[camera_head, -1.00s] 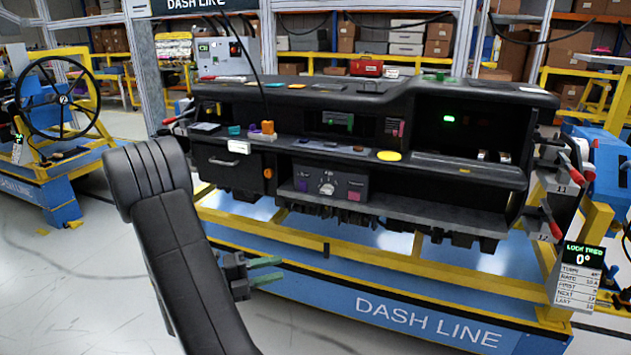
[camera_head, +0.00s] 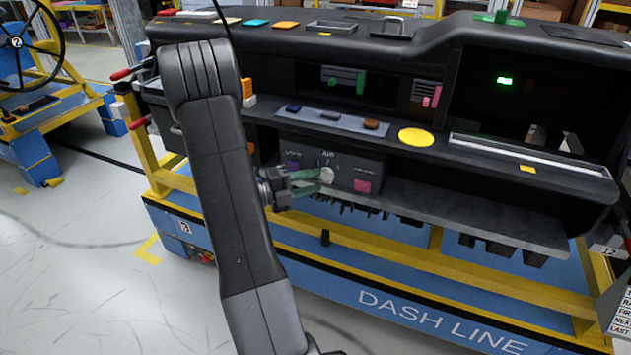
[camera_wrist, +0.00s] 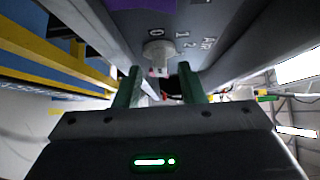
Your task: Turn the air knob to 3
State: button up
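The air knob (camera_head: 327,176) is a light grey round knob on the dark control panel (camera_head: 345,178), with AIR and numbers printed around it. My gripper (camera_head: 317,181) is at the panel front with its two green fingers pointing at the knob. In the wrist view the knob (camera_wrist: 158,52) sits just beyond and between the open fingertips (camera_wrist: 159,72), with a gap to each side. Numbers 0, 1 and 2 show near it there. The fingers partly hide the knob in the head view, and I cannot tell which number it points to.
A purple button (camera_head: 293,166) is left of the knob and a pink button (camera_head: 362,186) right of it. A shelf (camera_head: 480,220) juts out right of the panel. A ledge with small coloured parts (camera_head: 335,120) overhangs above. The blue and yellow stand (camera_head: 400,275) lies below.

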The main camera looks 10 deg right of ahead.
jog(key=shift+w+d, duration=0.1)
jog(key=shift+d, duration=0.65)
grip_shut()
